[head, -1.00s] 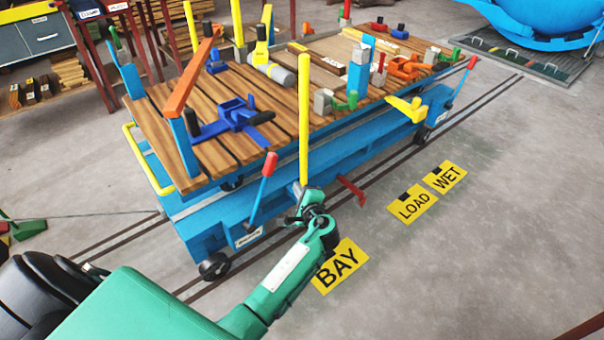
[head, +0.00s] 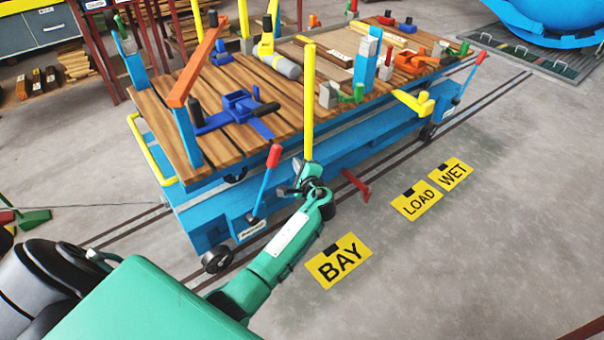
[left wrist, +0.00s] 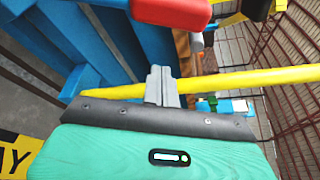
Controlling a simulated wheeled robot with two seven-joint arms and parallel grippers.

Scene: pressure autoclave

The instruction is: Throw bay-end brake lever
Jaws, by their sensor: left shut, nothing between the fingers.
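The bay-end brake lever, a blue bar with a red grip (head: 273,157), stands tilted at the near side of the blue cart (head: 205,220), by the BAY sign (head: 338,261). In the left wrist view a large red grip (left wrist: 170,12) shows at the top edge, just beyond the fingertips. My left gripper (head: 297,187) is just right of the lever and below its grip, near the foot of a yellow post (head: 309,105). Its fingers (left wrist: 162,84) are shut and empty, apart from the grip. My right gripper is not in view.
Yellow LOAD (head: 417,201) and WET (head: 451,174) signs lie on the floor to the right. Another red-gripped lever (head: 481,57) stands at the cart's far end. The right foreground floor is clear.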

